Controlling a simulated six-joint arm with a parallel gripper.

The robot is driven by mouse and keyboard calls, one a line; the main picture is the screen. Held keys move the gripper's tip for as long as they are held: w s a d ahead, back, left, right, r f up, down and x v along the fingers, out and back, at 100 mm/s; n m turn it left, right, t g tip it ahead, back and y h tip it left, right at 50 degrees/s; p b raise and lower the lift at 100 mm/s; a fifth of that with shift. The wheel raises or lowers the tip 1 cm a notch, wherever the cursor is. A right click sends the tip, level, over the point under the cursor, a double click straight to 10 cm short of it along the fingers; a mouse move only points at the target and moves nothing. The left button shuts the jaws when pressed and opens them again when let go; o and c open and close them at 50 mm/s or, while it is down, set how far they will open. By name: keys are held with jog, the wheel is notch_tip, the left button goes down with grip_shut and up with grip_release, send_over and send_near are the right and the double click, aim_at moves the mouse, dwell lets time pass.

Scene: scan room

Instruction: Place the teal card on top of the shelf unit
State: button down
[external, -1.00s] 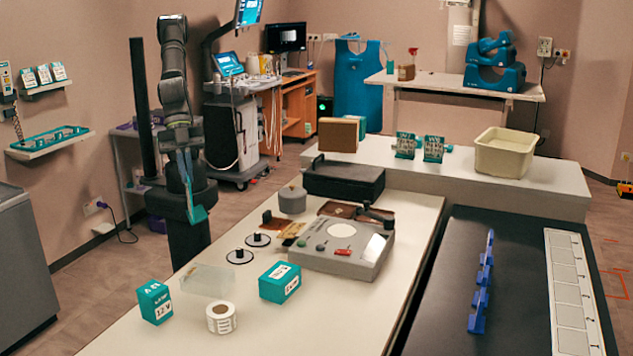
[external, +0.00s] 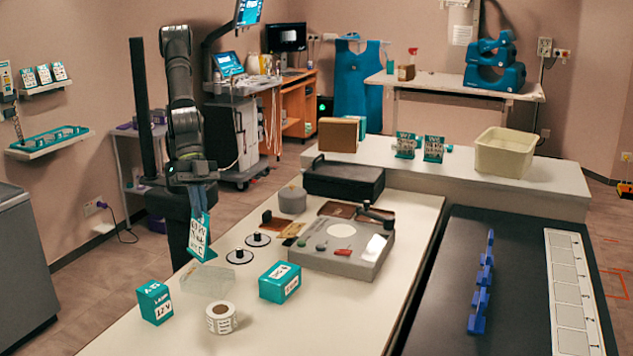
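A teal card (external: 200,237) with a white printed face hangs tilted below my gripper (external: 199,203), near the left edge of the long white table. My gripper points down and appears shut on the card's upper end; the exact finger contact is small and partly hidden. A grey shelf unit (external: 131,188) stands by the left wall behind my arm. Its top carries small purple and pale items, and my arm and a dark post hide part of it.
The white table (external: 268,331) holds teal boxes (external: 279,282), a label roll (external: 221,317), black discs and a grey device (external: 341,243). Two teal card stands (external: 433,148) and a cream bin (external: 505,152) are on the back bench. A dark post (external: 140,108) rises beside my arm.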

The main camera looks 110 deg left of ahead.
jog(key=shift+w+d+f+n, duration=0.4)
jog(key=shift+w+d+f, duration=0.25)
jog(key=shift+w+f, duration=0.1)
jog(key=w+a+f, duration=0.3)
jog(key=w+f, duration=0.8)
jog(key=shift+a, duration=0.4)
jog(key=shift+w+f, duration=0.1)
jog(key=shift+f, duration=0.05)
jog(key=c, duration=1.6)
grip_release()
jog(key=shift+c, duration=0.2)
